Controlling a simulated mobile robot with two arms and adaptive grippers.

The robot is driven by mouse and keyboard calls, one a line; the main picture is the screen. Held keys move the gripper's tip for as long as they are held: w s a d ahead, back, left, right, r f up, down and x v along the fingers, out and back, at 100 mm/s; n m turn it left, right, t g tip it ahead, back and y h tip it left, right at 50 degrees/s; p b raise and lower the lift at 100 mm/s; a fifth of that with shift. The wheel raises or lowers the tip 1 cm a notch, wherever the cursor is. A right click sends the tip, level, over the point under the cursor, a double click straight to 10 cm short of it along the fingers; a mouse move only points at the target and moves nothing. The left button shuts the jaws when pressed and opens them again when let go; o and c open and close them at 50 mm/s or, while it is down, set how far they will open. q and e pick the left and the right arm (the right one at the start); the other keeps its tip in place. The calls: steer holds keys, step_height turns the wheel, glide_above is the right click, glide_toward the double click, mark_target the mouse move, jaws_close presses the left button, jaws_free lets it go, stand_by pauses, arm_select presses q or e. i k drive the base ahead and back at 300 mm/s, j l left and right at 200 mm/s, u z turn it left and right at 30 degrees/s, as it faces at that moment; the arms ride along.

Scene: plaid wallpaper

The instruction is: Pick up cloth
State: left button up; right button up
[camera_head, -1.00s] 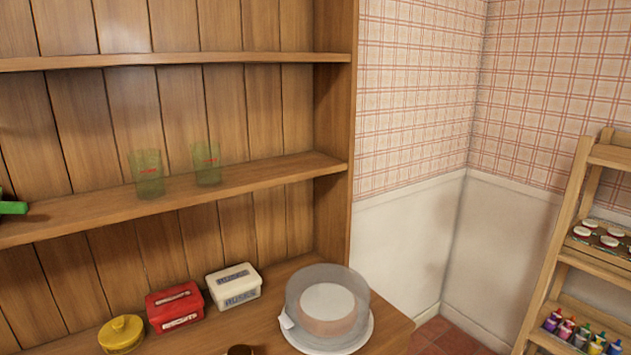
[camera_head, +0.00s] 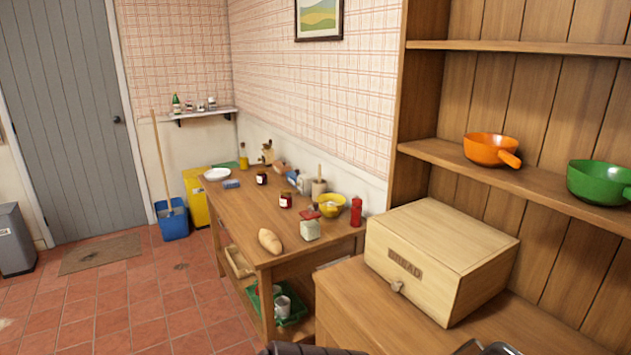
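I cannot make out a cloth for certain. A small flat blue item (camera_head: 231,184) lies on the far left part of the wooden table, near a white plate (camera_head: 216,174); it is too small to tell if it is cloth or a sponge. A dark metallic part of mine, which looks like the top of my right gripper (camera_head: 489,347), is cut off by the bottom edge. A dark ribbed part of mine shows at bottom centre. No fingertips show, and both are far from the table's items.
The wooden table (camera_head: 232,218) holds bread (camera_head: 270,241), jars and a yellow bowl (camera_head: 331,204). A bread box (camera_head: 440,258) stands on the dresser at right, below shelved orange (camera_head: 490,149) and green pans (camera_head: 600,181). Open tiled floor (camera_head: 125,300) lies left; a blue bucket (camera_head: 173,220) stands behind.

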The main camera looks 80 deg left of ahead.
mark_target(235, 183)
steer(key=u, duration=3.3)
steer(key=i+j+u, duration=0.25)
steer(key=i, duration=0.2)
steer(key=i+u, duration=0.2)
steer(key=i, duration=0.25)
steer(key=i+j, duration=0.15)
steer(key=i, duration=0.8)
steer(key=i+j, duration=0.15)
steer(key=i, duration=0.75)
steer(key=i+j+z, duration=0.1)
steer(key=i+z, duration=0.25)
steer(key=z, duration=0.15)
steer(key=i+j+z, duration=0.25)
steer(key=z, duration=0.2)
steer(key=i+j+z, duration=0.3)
steer(key=z, duration=0.2)
steer(key=i+j+z, duration=0.2)
steer(key=j+z, duration=0.25)
